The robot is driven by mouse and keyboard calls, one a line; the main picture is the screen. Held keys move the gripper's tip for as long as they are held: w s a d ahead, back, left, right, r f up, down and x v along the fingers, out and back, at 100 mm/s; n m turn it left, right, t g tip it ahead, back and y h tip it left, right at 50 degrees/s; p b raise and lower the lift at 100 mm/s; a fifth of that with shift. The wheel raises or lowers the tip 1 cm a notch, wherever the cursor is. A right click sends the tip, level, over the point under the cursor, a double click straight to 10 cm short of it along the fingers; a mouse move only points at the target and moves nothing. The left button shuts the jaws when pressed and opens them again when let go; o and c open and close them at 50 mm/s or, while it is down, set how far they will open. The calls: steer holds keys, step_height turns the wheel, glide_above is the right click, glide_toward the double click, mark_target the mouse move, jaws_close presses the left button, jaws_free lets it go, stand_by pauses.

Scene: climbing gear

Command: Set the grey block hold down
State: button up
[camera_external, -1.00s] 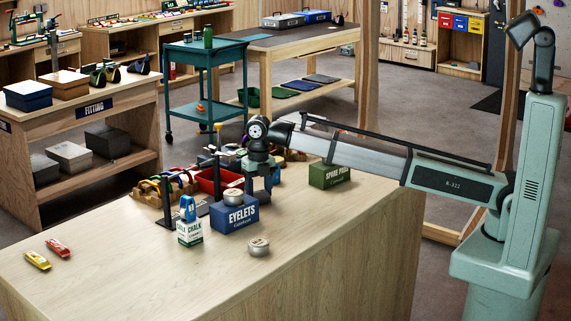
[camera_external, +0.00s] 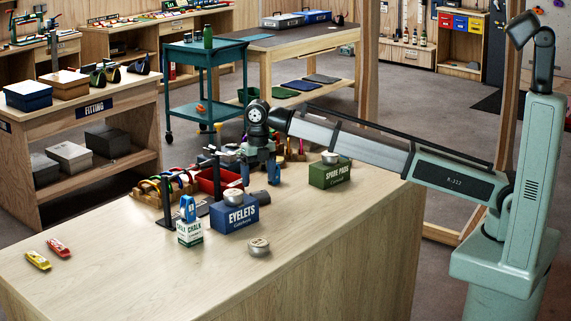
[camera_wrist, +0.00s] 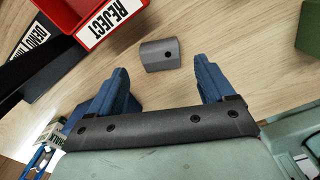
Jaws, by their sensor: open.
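The grey block hold (camera_wrist: 160,55), a dark grey rounded block with a small hole, lies on the wooden table in the wrist view. In the external view it shows as a small dark shape (camera_external: 263,195) just right of the blue EYELETS box (camera_external: 236,215). My gripper (camera_external: 259,178) is above the table near the block. In the wrist view my gripper (camera_wrist: 161,82) has its two blue fingers wide apart with nothing between them. The block lies beyond the fingertips, apart from both.
A red REJECT bin (camera_wrist: 78,14) stands near the block. A green SPARE PADS box (camera_external: 329,175) carries a tin (camera_external: 330,158). A CHALK box (camera_external: 189,232) and another tin (camera_external: 259,247) stand in front. The table's front right is clear.

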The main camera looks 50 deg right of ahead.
mark_target(259, 192)
step_height(259, 192, up, 7)
steer(key=shift+r, duration=0.15)
stand_by(0.4)
